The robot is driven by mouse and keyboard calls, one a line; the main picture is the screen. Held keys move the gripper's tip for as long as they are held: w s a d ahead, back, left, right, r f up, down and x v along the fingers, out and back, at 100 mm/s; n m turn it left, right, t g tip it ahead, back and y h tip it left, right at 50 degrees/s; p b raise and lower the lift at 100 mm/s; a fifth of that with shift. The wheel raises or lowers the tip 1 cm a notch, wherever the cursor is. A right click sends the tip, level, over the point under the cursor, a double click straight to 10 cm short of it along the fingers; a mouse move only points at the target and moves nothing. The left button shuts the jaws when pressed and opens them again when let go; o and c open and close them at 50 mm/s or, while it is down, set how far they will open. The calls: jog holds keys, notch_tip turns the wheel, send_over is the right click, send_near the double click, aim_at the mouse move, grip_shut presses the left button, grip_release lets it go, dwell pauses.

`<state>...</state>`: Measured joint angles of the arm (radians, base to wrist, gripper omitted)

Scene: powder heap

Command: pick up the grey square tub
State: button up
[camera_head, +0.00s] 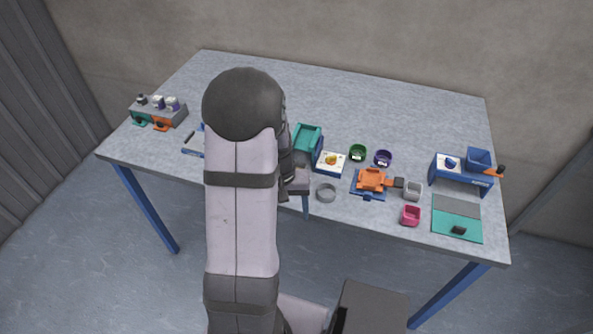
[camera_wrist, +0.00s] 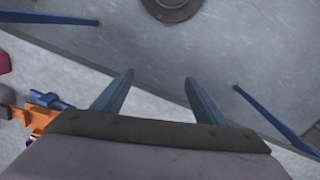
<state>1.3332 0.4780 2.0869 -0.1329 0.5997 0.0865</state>
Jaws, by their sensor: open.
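The grey square tub (camera_head: 413,191) sits near the front right of the table in the head view. It stands just right of the orange device and above the pink tub. My gripper (camera_head: 306,208) is well to its left, at the table's front edge, partly hidden behind my arm. In the wrist view my gripper (camera_wrist: 155,85) is open, with two blue-grey fingers apart and nothing between them. A small grey patch at that view's left edge may be part of the tub, but I cannot tell.
The pink tub (camera_head: 411,215) is close in front. A blue stand (camera_head: 460,172) and a teal-grey mat (camera_head: 457,207) are to the right. The table's back (camera_head: 390,105) is clear.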

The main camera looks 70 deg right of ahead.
jog(key=shift+w+d+r+m+t+h+p, duration=0.15)
jog(key=shift+w+d+r+m+h, duration=0.5)
jog(key=shift+d, duration=1.8)
jog(key=shift+w+d+r+m+t+h+p, duration=0.1)
jog(key=shift+w+d+r+m+h, duration=0.5)
jog(key=shift+d, duration=1.9)
jog(key=shift+w+d+r+m+t+h+p, duration=0.25)
jog(key=shift+d+h, duration=0.7)
jog(key=shift+d, duration=1.5)
jog(key=shift+w, duration=0.1)
jog(key=shift+p+x, duration=1.05)
jog(key=shift+x, duration=1.5)
jog(key=shift+d, duration=0.1)
jog(key=shift+r, duration=0.1)
jog(key=c, duration=1.3)
